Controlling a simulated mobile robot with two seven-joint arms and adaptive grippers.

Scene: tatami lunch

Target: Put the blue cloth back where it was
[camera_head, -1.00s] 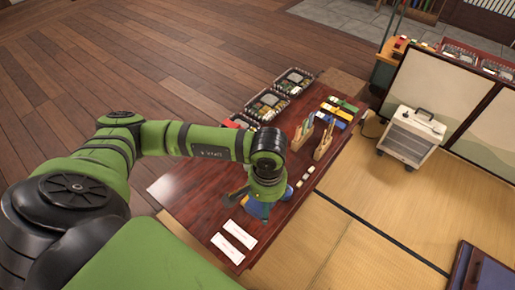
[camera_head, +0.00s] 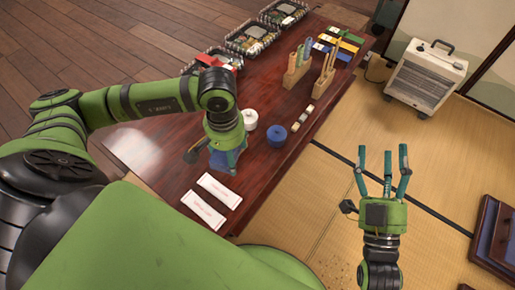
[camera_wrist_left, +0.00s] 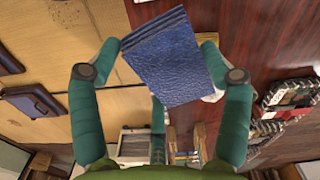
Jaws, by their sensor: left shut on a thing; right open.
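The blue cloth (camera_wrist_left: 172,60) is a folded, layered rectangle in the left wrist view, held between the fingers of my left gripper (camera_wrist_left: 165,62), which is shut on it. In the head view only a bit of the blue cloth (camera_head: 225,160) shows below the left wrist, over the near part of the dark red table (camera_head: 180,180). I cannot tell whether it touches the tabletop. My right gripper (camera_head: 384,165) is open and empty above the tatami, right of the table.
Two white packets (camera_head: 213,198) lie near the table's front. A white round item (camera_head: 250,119) and a blue round item (camera_head: 276,135) stand beside the left wrist. Wooden holders (camera_head: 298,75), flat coloured items (camera_head: 338,45) and lunch boxes (camera_head: 252,37) are farther back. A heater (camera_head: 420,75) stands on the tatami.

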